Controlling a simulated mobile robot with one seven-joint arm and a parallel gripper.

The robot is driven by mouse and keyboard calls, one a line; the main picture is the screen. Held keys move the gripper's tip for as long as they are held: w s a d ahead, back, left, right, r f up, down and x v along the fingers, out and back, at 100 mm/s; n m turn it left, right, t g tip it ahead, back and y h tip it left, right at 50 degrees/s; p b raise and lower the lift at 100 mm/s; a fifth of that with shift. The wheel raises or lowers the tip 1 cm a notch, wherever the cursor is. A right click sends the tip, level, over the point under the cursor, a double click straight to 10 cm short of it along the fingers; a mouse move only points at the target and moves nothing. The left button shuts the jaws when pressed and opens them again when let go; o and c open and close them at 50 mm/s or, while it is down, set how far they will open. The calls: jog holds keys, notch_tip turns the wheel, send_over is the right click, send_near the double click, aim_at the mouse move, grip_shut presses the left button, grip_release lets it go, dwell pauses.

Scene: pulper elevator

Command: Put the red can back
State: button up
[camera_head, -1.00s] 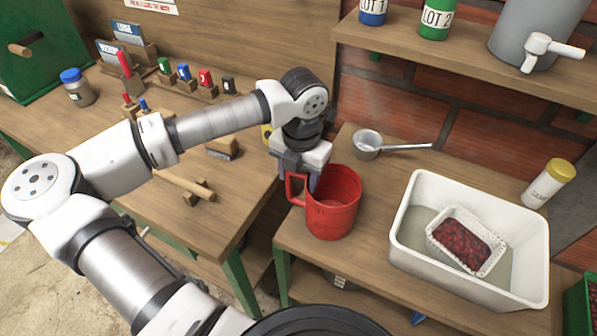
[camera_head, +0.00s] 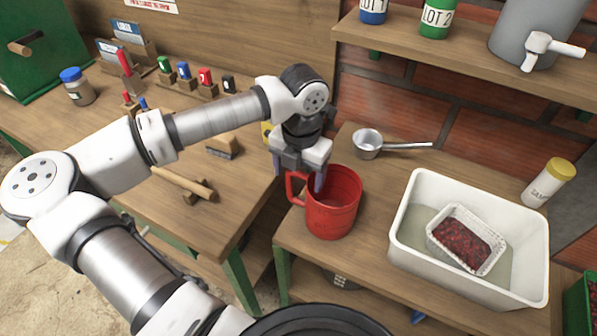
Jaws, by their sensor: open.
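The red can (camera_head: 334,212), an open-topped mug-like vessel with a handle on its left side, stands upright on the right wooden table. My gripper (camera_head: 301,182) points down at the can's left side, around the handle. One finger shows left of the handle and the other shows at the can's rim. The jaws are open. The lower fingertips are partly hidden by the handle and the can, so I cannot tell whether they touch it.
A metal ladle (camera_head: 368,143) lies behind the can. A white tub (camera_head: 404,235) holding a punnet of red berries (camera_head: 463,243) stands to the right. A yellow-capped bottle (camera_head: 549,183) stands at the back right. A shelf (camera_head: 465,60) hangs above. A gap separates the two tables.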

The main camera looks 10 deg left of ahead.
notch_tip(320, 180, up, 12)
jog(key=b, duration=0.1)
jog(key=shift+d+f+b, duration=0.2)
jog(key=shift+b, duration=0.2)
jog(key=shift+d, duration=0.1)
